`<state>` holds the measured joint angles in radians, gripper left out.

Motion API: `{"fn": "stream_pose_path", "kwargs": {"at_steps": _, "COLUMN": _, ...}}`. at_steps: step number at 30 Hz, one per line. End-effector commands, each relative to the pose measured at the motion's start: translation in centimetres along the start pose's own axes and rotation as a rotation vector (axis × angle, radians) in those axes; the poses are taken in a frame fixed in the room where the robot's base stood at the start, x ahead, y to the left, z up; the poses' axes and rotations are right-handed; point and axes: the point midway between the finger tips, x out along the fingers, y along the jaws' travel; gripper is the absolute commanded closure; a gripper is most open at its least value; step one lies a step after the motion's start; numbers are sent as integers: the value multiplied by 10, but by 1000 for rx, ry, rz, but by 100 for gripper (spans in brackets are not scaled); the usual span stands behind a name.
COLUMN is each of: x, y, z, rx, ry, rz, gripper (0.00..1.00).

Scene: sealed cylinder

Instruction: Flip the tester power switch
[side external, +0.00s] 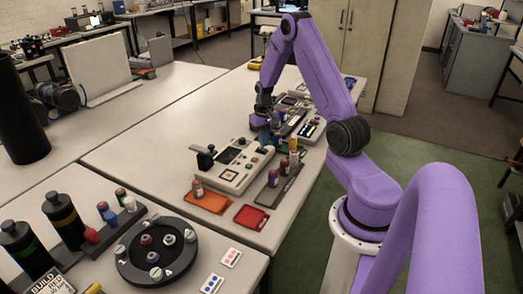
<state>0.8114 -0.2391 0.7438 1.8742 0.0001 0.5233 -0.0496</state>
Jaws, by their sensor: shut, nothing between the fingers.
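My gripper (263,121) is at the far end of the purple arm, low over the bench, and it is shut and empty. It is behind the white instrument box (232,178), which has a dark screen, a black lever clamp at its left and several small buttons. More panel devices (309,130) lie to the right of my gripper. I cannot tell which device is the tester. The power switch is too small to make out. The fingertips are small and partly lost among the dark items around them.
An orange tray (206,202) and a red tray (251,217) lie in front of the white box. A dark rack (279,187) with small bottles stands at its right. A black numbered turntable (156,252) is at the front left. The bench left of the box is clear.

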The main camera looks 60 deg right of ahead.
Motion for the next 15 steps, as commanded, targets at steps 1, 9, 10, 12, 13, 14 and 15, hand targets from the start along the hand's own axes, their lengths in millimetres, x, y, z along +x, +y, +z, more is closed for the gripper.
{"fn": "stream_pose_path", "kwargs": {"at_steps": 1, "x": -4, "y": 0, "z": 0, "rx": 0, "ry": 2, "rz": 0, "gripper": 100}}
{"fn": "stream_pose_path", "kwargs": {"at_steps": 9, "x": -23, "y": 0, "z": 0, "rx": 1, "ry": 1, "rz": 0, "gripper": 100}}
{"fn": "stream_pose_path", "kwargs": {"at_steps": 10, "x": -25, "y": 0, "z": 0, "rx": 1, "ry": 1, "rz": 0, "gripper": 100}}
{"fn": "stream_pose_path", "kwargs": {"at_steps": 12, "x": -30, "y": 0, "z": 0, "rx": 1, "ry": 2, "rz": 0, "gripper": 100}}
{"fn": "stream_pose_path", "kwargs": {"at_steps": 13, "x": -32, "y": 0, "z": 0, "rx": 1, "ry": 2, "rz": 0, "gripper": 100}}
{"fn": "stream_pose_path", "kwargs": {"at_steps": 14, "x": -34, "y": 0, "z": 0, "rx": 1, "ry": 1, "rz": 0, "gripper": 100}}
{"fn": "stream_pose_path", "kwargs": {"at_steps": 15, "x": -36, "y": 0, "z": 0, "rx": 1, "ry": 1, "rz": 0, "gripper": 100}}
